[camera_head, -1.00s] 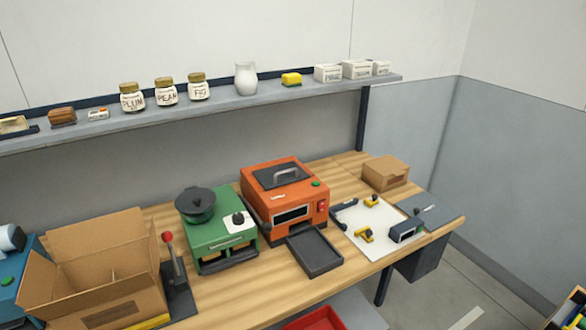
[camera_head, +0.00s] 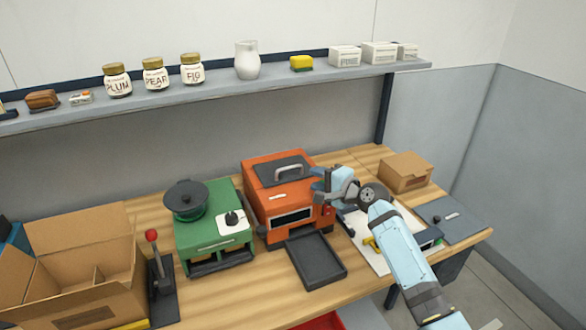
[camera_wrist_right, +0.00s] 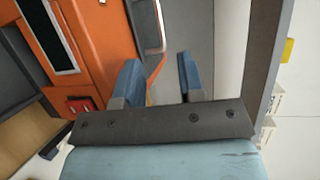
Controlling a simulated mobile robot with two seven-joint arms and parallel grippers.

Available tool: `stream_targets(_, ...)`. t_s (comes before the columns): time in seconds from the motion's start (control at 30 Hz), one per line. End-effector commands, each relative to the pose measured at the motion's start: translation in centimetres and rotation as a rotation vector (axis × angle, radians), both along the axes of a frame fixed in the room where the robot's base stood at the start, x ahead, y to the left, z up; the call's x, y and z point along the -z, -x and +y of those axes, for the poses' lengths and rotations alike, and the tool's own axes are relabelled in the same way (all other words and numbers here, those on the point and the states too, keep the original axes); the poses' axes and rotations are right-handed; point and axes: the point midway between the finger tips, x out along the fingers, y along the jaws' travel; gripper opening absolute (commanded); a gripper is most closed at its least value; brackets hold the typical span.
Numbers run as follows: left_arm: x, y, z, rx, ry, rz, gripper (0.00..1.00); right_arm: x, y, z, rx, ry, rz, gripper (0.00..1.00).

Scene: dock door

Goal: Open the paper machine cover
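The orange machine (camera_head: 283,195) stands on the workbench, with a dark cover panel (camera_head: 270,179) and a grey arched handle (camera_head: 289,171) on top. The cover lies flat and closed. A dark tray (camera_head: 315,262) sticks out in front. My right gripper (camera_head: 322,182) is at the machine's upper right edge, to the right of the handle and apart from it. In the wrist view its two blue fingers (camera_wrist_right: 161,75) stand apart with nothing between them. My left gripper is out of view.
A green machine (camera_head: 213,225) with a black pot stands to the left, then a red-knobbed lever (camera_head: 155,265) and an open cardboard box (camera_head: 75,270). A small closed box (camera_head: 405,172) sits at the back right. A shelf (camera_head: 215,92) with jars hangs above the bench.

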Motion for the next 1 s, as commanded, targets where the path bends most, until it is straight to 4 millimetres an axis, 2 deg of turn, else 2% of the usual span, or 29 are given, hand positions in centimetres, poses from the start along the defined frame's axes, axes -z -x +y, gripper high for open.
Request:
stream_targets(0.2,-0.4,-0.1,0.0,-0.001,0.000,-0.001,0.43,0.7,-3.6,3.2,-0.001,0.000,0.001,0.36)
stream_targets(0.4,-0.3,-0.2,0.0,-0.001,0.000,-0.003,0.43,1.5,-6.2,5.3,0.000,0.000,0.001,0.36)
stream_targets(0.6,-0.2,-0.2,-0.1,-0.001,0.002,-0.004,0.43,1.7,-7.3,6.4,0.001,0.002,-0.001,0.36)
stream_targets(0.9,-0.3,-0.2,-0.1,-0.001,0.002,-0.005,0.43,1.8,-7.4,6.5,0.001,0.002,-0.001,0.36)
stream_targets(0.93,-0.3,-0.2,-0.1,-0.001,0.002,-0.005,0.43,1.8,-7.4,6.5,0.001,0.002,-0.001,0.34)
stream_targets(1.0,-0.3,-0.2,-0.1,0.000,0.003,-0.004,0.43,1.8,-7.4,6.5,0.001,0.002,-0.001,0.18)
